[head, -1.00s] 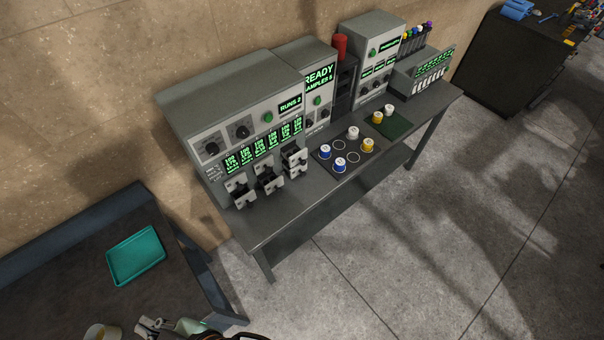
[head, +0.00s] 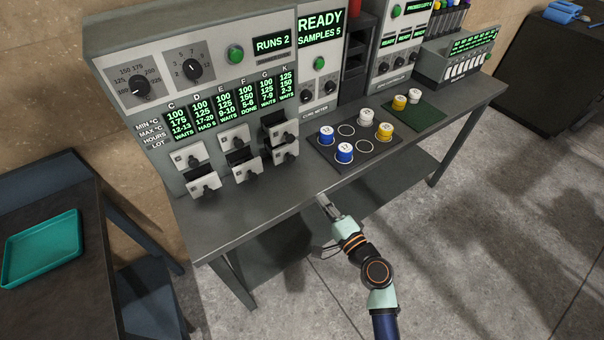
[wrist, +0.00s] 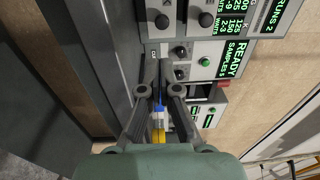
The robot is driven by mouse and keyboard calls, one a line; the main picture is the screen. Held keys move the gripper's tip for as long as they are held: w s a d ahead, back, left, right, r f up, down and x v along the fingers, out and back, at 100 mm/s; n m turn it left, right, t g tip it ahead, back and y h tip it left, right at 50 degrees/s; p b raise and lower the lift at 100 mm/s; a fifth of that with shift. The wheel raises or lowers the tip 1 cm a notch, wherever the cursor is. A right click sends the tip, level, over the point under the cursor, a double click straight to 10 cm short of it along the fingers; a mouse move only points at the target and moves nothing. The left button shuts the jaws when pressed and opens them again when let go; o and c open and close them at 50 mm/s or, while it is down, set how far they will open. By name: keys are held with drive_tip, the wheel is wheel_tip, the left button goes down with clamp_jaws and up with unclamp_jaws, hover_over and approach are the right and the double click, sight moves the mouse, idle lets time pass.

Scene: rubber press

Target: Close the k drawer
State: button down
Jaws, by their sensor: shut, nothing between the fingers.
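The cabinet (head: 180,110) has several small drawers with pale fronts and dark knobs, in three staggered pairs under lit labels. The K label (head: 286,78) is the rightmost. Below it, an upper drawer (head: 281,134) and a lower drawer (head: 286,153) both stick out; I cannot tell for sure which is K. Two drawer fronts also show at the top of the wrist view (wrist: 161,21). My gripper (head: 324,201) is shut and empty at the bench's front edge, right of and in front of the drawers, apart from them. Its closed fingers show in the wrist view (wrist: 161,91).
The bench top (head: 235,215) is clear in front of the drawers. A dark mat (head: 368,153) with blue, white and yellow capped pots lies right of them. The cure meter (head: 320,75) stands beside the cabinet. A teal tray (head: 40,250) lies on the left table.

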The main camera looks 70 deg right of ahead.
sight(292, 161)
drive_tip(key=b+x, duration=0.1)
drive_tip(key=x, duration=1.3)
drive_tip(key=shift+w+a+r+b, duration=0.2)
drive_tip(key=shift+r+b, duration=0.05)
drive_tip(key=shift+b, duration=0.15)
